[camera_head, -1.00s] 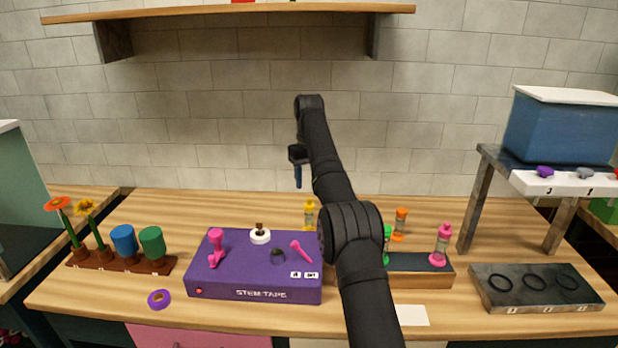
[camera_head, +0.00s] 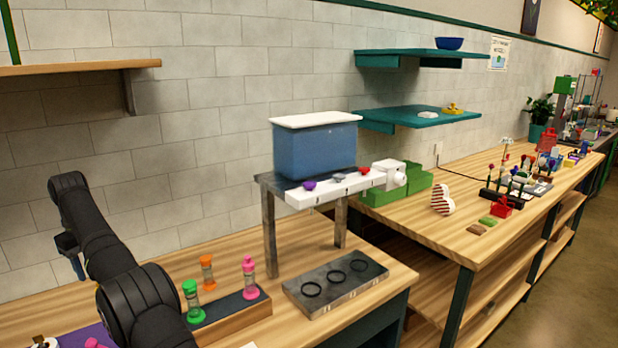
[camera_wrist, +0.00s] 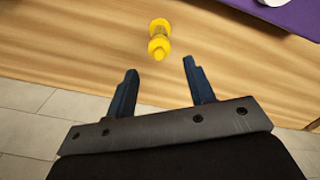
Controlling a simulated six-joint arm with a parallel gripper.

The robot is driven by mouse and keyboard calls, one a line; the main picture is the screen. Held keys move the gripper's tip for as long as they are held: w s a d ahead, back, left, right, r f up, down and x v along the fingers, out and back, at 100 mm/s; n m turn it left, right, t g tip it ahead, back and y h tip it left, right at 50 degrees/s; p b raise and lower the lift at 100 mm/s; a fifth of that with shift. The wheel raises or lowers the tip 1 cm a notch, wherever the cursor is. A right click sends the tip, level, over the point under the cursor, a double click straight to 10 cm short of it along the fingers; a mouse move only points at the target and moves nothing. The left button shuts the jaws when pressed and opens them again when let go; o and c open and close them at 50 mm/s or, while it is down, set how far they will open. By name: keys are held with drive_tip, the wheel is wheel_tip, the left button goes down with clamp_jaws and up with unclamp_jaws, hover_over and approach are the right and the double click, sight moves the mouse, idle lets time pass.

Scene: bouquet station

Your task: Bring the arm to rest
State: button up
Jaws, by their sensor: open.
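My gripper (camera_wrist: 161,88) is open and empty in the wrist view, its two blue fingers apart above the wooden worktop (camera_wrist: 70,45). A yellow bottle-like piece (camera_wrist: 159,40) stands on the worktop beyond the fingertips, apart from them. In the head view my black arm is raised at the left, and my gripper (camera_head: 77,266) hangs partly hidden beside it.
A tray with green (camera_head: 192,300), orange (camera_head: 207,271) and pink (camera_head: 249,277) pieces is near my arm. Right of it are a grey plate with black rings (camera_head: 310,300) and a stand bearing a blue bin (camera_head: 318,150). Another bench (camera_head: 470,235) holds several small items.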

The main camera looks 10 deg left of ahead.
wheel_tip(320, 180, down, 10)
drive_tip(key=shift+f, duration=0.25)
drive_tip(key=shift+r, duration=0.2)
wheel_tip(320, 180, up, 12)
drive_tip(key=shift+f, duration=0.1)
wheel_tip(320, 180, down, 12)
drive_tip(key=shift+f, duration=0.25)
drive_tip(key=r, duration=0.5)
drive_tip(key=shift+w+d, duration=0.1)
drive_tip(key=shift+d, duration=0.1)
drive_tip(key=w+d+r, duration=0.5)
drive_tip(key=d+r, duration=0.2)
drive_tip(key=d, duration=0.3)
wheel_tip(320, 180, up, 11)
drive_tip(key=d, duration=0.1)
drive_tip(key=shift+w+d, duration=0.4)
